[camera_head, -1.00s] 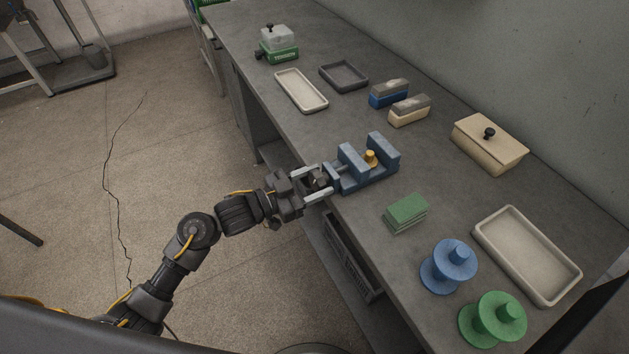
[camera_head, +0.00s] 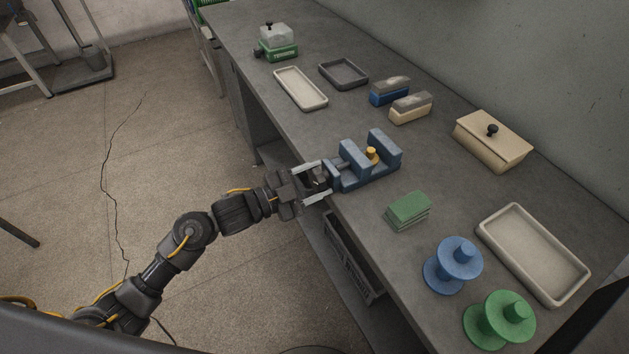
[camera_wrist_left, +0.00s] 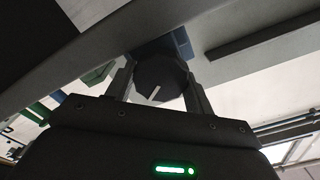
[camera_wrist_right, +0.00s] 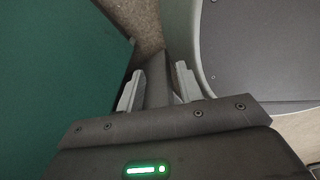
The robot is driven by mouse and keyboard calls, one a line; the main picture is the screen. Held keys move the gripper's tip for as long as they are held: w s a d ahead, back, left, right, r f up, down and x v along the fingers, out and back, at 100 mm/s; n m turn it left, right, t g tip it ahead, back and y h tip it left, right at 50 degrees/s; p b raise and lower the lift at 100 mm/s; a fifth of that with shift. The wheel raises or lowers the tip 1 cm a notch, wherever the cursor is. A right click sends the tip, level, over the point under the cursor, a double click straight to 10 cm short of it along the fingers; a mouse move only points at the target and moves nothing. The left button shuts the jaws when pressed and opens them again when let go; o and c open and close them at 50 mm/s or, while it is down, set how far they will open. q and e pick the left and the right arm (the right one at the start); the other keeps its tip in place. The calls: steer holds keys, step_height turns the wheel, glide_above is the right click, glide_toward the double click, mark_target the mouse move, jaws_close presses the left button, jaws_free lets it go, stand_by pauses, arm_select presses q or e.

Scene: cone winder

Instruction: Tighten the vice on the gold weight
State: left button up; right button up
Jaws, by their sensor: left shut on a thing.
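The blue vice (camera_head: 352,184) stands at the bench's front edge. The gold weight (camera_head: 372,153) sits upright between its two jaws; I cannot tell whether both jaws touch it. My left gripper (camera_head: 321,182) is shut on the vice's dark knob at the bench edge. In the left wrist view, the round dark knob (camera_wrist_left: 158,78) with a pale line fills the space between the fingertips (camera_wrist_left: 161,82). My right gripper (camera_wrist_right: 158,85) shows only in its wrist view, fingers apart, with a dark grey bar seen between or behind them.
A green block stack (camera_head: 408,212), a blue spool (camera_head: 452,266) and a green spool (camera_head: 499,320) stand right of the vice. Trays (camera_head: 300,88), (camera_head: 531,255), two brush-like blocks (camera_head: 390,92), (camera_head: 411,108) and a lidded beige box (camera_head: 493,141) lie around.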

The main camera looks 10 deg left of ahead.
arm_select(q)
steer(key=shift+m, duration=0.4)
arm_select(e)
steer(key=shift+d+f, duration=0.1)
steer(key=shift+d, duration=0.55)
arm_select(q)
steer(key=o, duration=1)
arm_select(e)
steer(key=shift+a, duration=0.6)
arm_select(q)
steer(key=shift+f, duration=0.1)
